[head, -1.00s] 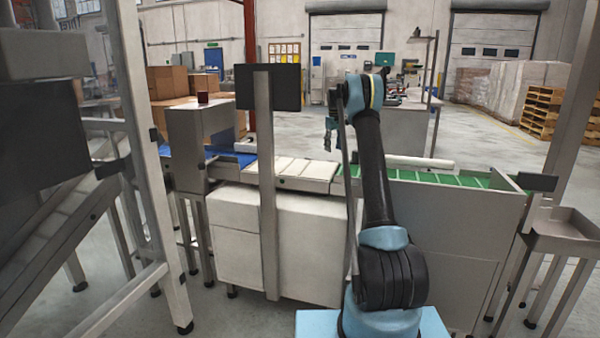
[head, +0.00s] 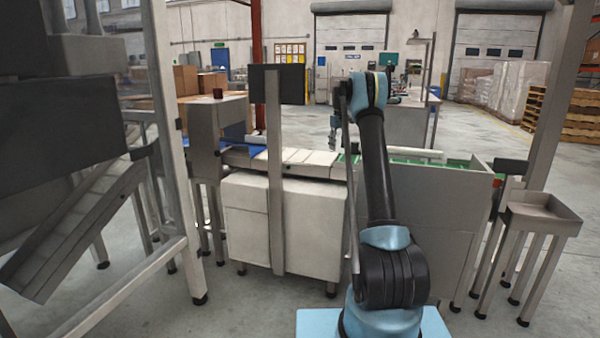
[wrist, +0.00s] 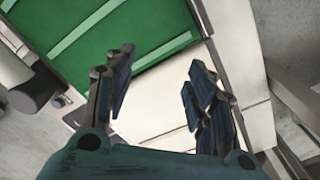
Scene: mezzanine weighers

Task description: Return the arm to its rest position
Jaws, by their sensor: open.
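My gripper (head: 333,133) hangs at the end of my raised arm in the head view, small and partly hidden behind the arm's links. In the wrist view my gripper (wrist: 160,95) shows its two dark fingers spread apart with nothing between them. Below the fingers lie a green cleated belt (wrist: 110,40) and a pale metal plate beside it. The green belt (head: 455,162) also shows in the head view, mostly hidden behind a metal side panel.
A weigher line with a white cabinet (head: 245,220) stands ahead. A dark-screened post (head: 277,85) rises before it. A metal frame (head: 165,130) with an inclined chute (head: 70,235) is close on the left. A metal tray stand (head: 540,215) is at right. Open floor lies beyond.

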